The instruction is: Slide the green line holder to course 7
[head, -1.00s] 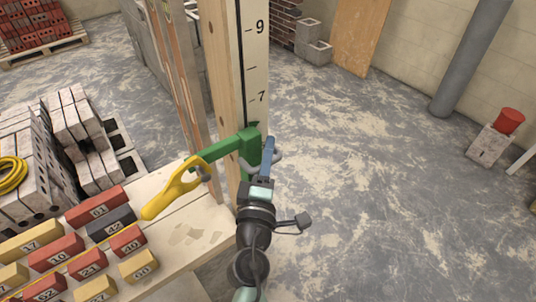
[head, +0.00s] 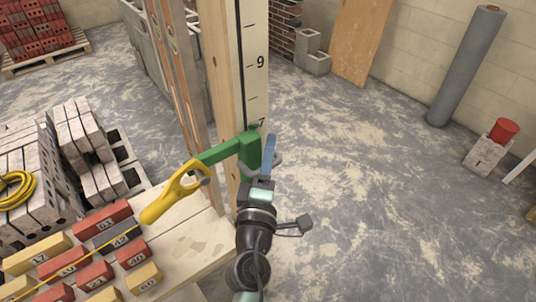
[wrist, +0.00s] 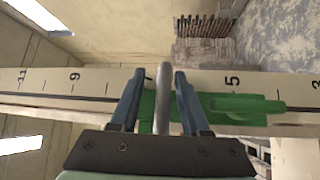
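The green line holder (head: 248,150) sits on the upright numbered pole (head: 251,62), with its arm reaching left. In the head view its top edge is level with, or just below, the 7 mark. My gripper (head: 269,157) is at the holder's right side. In the wrist view the green holder (wrist: 240,106) lies along the pole between about the hidden 7 and the 3.
A yellow looped tool (head: 172,198) hangs by the holder's arm, and a yellow line runs left from it. Numbered bricks (head: 110,217) lie on the board at lower left. Grey blocks (head: 85,140) stand behind. The floor right of the pole is open.

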